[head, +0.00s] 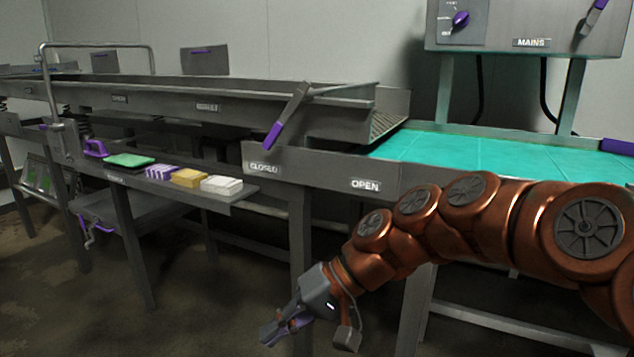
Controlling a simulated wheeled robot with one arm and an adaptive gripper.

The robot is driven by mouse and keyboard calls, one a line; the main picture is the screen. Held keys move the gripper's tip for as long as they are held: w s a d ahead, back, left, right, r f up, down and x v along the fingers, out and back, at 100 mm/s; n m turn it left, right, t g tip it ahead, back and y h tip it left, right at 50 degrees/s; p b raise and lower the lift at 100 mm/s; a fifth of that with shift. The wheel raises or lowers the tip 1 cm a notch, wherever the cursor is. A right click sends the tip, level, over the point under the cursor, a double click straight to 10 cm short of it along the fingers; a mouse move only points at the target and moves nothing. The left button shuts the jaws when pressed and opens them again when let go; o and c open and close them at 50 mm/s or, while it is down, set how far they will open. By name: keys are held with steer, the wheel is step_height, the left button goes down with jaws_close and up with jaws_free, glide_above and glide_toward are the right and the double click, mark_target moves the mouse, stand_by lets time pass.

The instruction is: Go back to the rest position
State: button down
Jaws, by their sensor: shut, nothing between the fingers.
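My gripper (270,335) is at the lower middle of the head view, at the end of my copper-coloured arm. It points down and to the left, in front of the table legs and below the level of the shelf. The fingers look closed together and hold nothing. It appears clear of the bench, though its exact distance from the legs is hard to tell. No marker for a rest position shows.
A lever with a purple handle (274,136) stands at the CLOSED label (263,168); an OPEN label (365,185) is to its right. A low shelf (232,198) holds a green pad (130,160) and several blocks. A turquoise surface (450,150) and MAINS box (530,25) are at right.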

steer(key=s+d+f+m+h, duration=0.1)
steer(key=s+d+f+h, duration=0.2)
steer(key=s+d+f, duration=0.35)
steer(key=s+d+f+m+g+h, duration=0.1)
steer(key=s+d+f+h, duration=0.25)
steer(key=s+d, duration=0.5)
steer(key=s+d+f+m+h, duration=0.1)
steer(key=s+d+f+h, duration=0.3)
steer(key=d, duration=0.5)
step_height(320, 180, up, 27)
steer(key=s+p, duration=0.1)
steer(key=p, duration=2.4)
steer(key=shift+s+d+f+t+y, duration=0.15)
steer(key=shift+s+d+t+y, duration=0.1)
steer(key=shift+t+y, duration=0.15)
